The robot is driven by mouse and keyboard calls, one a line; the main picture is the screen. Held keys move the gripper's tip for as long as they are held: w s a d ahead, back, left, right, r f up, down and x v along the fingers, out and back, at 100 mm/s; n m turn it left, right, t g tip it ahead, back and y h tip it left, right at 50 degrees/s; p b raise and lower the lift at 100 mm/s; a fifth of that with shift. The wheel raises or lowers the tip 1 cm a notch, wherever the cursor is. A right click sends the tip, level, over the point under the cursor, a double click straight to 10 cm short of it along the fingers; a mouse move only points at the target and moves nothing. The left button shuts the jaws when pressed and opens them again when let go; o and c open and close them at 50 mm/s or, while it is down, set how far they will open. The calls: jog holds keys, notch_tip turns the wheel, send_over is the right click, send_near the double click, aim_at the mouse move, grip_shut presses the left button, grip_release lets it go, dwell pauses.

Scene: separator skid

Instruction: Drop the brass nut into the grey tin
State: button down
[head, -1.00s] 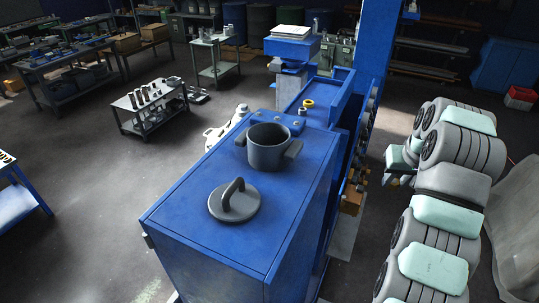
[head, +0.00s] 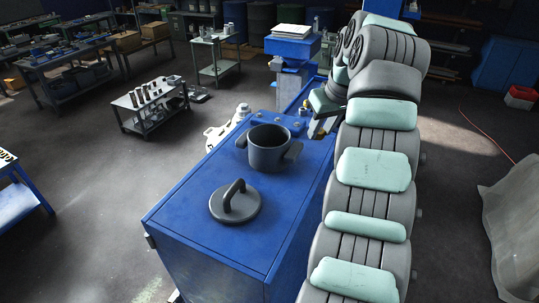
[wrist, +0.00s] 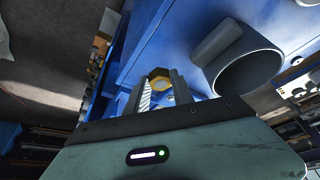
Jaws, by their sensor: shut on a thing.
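The grey tin (head: 268,155) stands upright and open on the blue cabinet top, with a handle on each side. In the wrist view the tin (wrist: 246,62) is to the right of my fingers, apart from them. Its grey lid (head: 235,205) lies on the cabinet in front of it. In the head view my gripper (head: 319,130) is just right of the tin's right handle, and only a speck of yellow shows there.
The blue cabinet top (head: 195,190) is clear left of the lid. A blue pedestal (head: 291,47) stands behind the tin. A low table (head: 150,105) with metal parts is farther off at left. My arm covers the cabinet's right side.

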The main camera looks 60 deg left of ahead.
aim_at(271, 127)
jog(key=s+n, duration=0.1)
jog(key=s, duration=0.3)
jog(key=s+a+r+n, duration=0.1)
jog(key=s, duration=0.3)
jog(key=s+a+r+g+b, duration=0.1)
jog(key=s, duration=0.3)
jog(key=shift+s+a+r+n, duration=0.15)
jog(key=shift+a+r+n, duration=0.1)
jog(key=shift+n, duration=0.15)
jog(key=shift+f+b, duration=1.25)
jog(key=shift+f, duration=0.8)
jog(key=shift+f+b, duration=0.45)
jog(key=shift+f, duration=0.2)
jog(key=c, duration=1.4)
grip_release()
jog(key=shift+o, duration=0.2)
jog(key=shift+r, duration=0.15)
